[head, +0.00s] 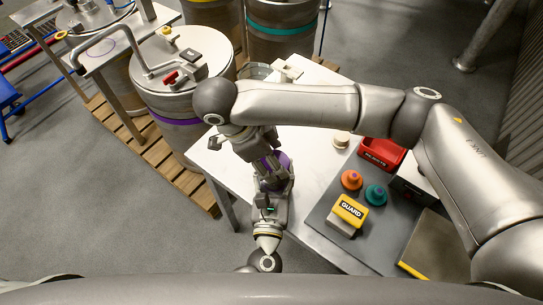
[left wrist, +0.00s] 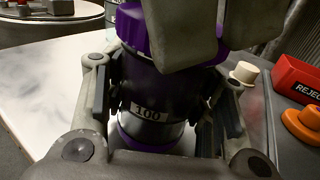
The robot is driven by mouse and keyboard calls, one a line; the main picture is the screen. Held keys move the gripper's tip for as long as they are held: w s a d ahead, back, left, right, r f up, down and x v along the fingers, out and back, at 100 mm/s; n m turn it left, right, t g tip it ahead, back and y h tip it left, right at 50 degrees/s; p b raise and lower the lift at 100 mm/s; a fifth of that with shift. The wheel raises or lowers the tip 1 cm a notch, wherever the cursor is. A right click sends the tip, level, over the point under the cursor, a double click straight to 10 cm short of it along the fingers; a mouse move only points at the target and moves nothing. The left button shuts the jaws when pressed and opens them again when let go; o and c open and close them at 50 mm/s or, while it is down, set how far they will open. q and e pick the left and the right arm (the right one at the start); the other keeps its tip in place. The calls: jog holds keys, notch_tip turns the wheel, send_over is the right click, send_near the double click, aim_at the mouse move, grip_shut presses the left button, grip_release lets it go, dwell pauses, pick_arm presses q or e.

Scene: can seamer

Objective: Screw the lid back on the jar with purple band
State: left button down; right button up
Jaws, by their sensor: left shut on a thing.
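The jar with its purple parts (head: 283,160) stands on the white table. In the left wrist view the jar (left wrist: 148,112) is upright, with a "100" label and a purple band low down. A purple lid-like top (left wrist: 165,25) sits at its upper end, partly hidden. My left gripper (head: 272,185) is shut around the jar's body, one finger on each side (left wrist: 155,100). My right gripper (head: 258,150) is above the jar. Its grey fingers (left wrist: 215,35) overlap the purple top in the left wrist view; whether they grip it is unclear.
A drum with a purple band (head: 178,122) stands on a pallet at left. Right of the jar are a cream cap (head: 341,139), a red REJECTS bin (head: 382,153), orange (head: 351,180) and teal (head: 375,194) knobs, and a yellow GUARD block (head: 349,211). My right arm crosses above the table.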

jog(key=o, duration=0.7)
jog(key=shift+r, duration=2.3)
jog(key=shift+c, duration=0.4)
